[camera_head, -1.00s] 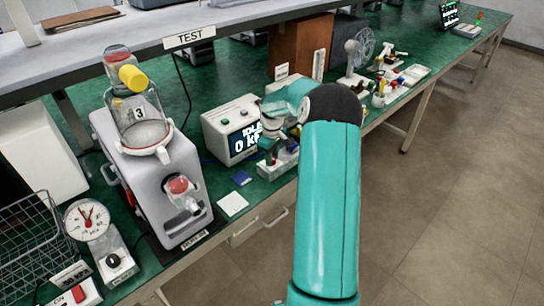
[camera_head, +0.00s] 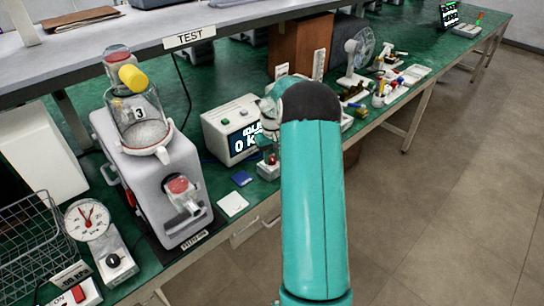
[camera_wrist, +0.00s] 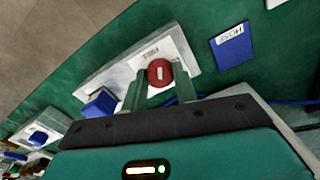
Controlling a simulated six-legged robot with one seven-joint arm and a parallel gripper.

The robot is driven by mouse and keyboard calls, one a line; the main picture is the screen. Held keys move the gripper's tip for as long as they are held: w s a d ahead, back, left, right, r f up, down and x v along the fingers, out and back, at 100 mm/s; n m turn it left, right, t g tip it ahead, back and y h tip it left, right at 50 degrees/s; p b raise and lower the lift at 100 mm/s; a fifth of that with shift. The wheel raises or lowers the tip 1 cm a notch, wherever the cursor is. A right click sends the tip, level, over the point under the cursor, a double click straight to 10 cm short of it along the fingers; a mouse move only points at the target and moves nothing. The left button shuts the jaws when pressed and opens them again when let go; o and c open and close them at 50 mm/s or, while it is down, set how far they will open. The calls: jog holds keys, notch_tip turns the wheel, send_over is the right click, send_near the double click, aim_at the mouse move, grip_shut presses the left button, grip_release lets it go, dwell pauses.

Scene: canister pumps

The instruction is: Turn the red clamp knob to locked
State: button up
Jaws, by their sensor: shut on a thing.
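The red clamp knob (camera_wrist: 159,73) sits on a pale block (camera_wrist: 174,48) in the wrist view, with a light mark across its face. My gripper (camera_wrist: 160,84) has its two green fingers on either side of the knob and is shut on it. In the head view the knob (camera_head: 272,160) is small, on the fixture at the bench's front edge. My fingers are mostly hidden there behind my own arm. I cannot read any locked or unlocked label.
A blue card marked HOSE (camera_wrist: 232,43) lies beside the block. A grey display box (camera_head: 232,130) stands left of the fixture. A pump (camera_head: 155,185) with a clear canister stands further left. A fan (camera_head: 358,60) and small parts stand to the right. The floor at right is clear.

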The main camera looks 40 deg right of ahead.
aim_at(271, 158)
jog(key=m, duration=0.6)
jog(key=shift+w+m, duration=0.1)
jog(key=shift+m, duration=0.2)
jog(key=m, duration=0.5)
jog(key=shift+m, duration=0.3)
jog(key=o, duration=1)
jog(key=shift+c, duration=0.2)
notch_tip(271, 158, up, 14)
jog(key=shift+a, duration=0.1)
